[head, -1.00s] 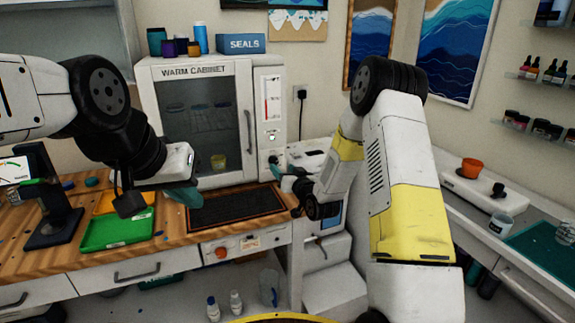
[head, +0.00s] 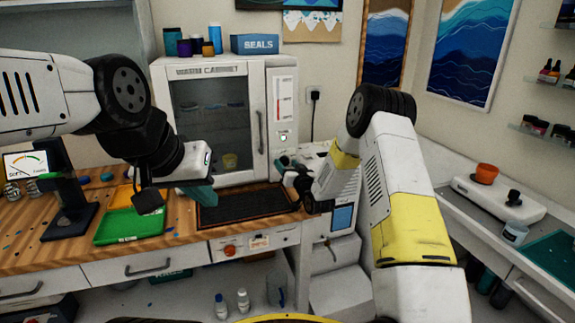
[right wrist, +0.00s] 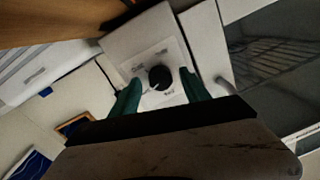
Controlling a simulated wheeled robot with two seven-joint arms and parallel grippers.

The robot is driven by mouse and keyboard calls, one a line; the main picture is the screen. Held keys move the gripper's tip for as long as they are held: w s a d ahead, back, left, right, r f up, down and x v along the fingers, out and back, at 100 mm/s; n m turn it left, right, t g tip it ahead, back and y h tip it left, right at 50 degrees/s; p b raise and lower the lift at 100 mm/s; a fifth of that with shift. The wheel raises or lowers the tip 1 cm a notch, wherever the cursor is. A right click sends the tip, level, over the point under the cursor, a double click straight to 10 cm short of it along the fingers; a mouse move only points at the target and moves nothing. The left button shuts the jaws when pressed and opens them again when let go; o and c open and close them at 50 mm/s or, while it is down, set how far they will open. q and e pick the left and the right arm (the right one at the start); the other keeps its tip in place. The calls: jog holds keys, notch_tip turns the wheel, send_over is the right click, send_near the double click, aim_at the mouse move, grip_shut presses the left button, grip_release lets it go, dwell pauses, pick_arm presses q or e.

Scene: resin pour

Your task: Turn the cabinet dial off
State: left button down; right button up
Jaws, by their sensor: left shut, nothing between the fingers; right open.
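The warm cabinet (head: 205,71) stands at the back of the wooden bench with its glass door shut. Its dial (right wrist: 160,77) is a round black knob on a pale plate in the right wrist view. In the head view my right gripper hides the dial. My right gripper (head: 284,163) is at the lower part of the cabinet's right-hand panel. In the right wrist view its green fingers (right wrist: 165,95) are open, one on each side of the knob, with gaps showing. My left gripper (head: 203,197) is shut and empty above the bench, left of the dark mat.
A dark mat (head: 245,207) lies before the cabinet. A green tray (head: 112,233) and a scale (head: 68,215) are at the left. A yellow cup (head: 230,161) stands inside the cabinet. A side counter at the right holds an orange cup (head: 486,173).

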grip_shut()
jog(key=shift+n, duration=0.4)
jog(key=n, duration=0.6)
jog(key=shift+a, duration=0.1)
jog(key=n, duration=0.3)
jog(key=shift+r+n+h, duration=0.1)
jog(key=shift+n+h, duration=0.2)
jog(key=shift+h, duration=0.1)
jog(key=shift+n, duration=1.7)
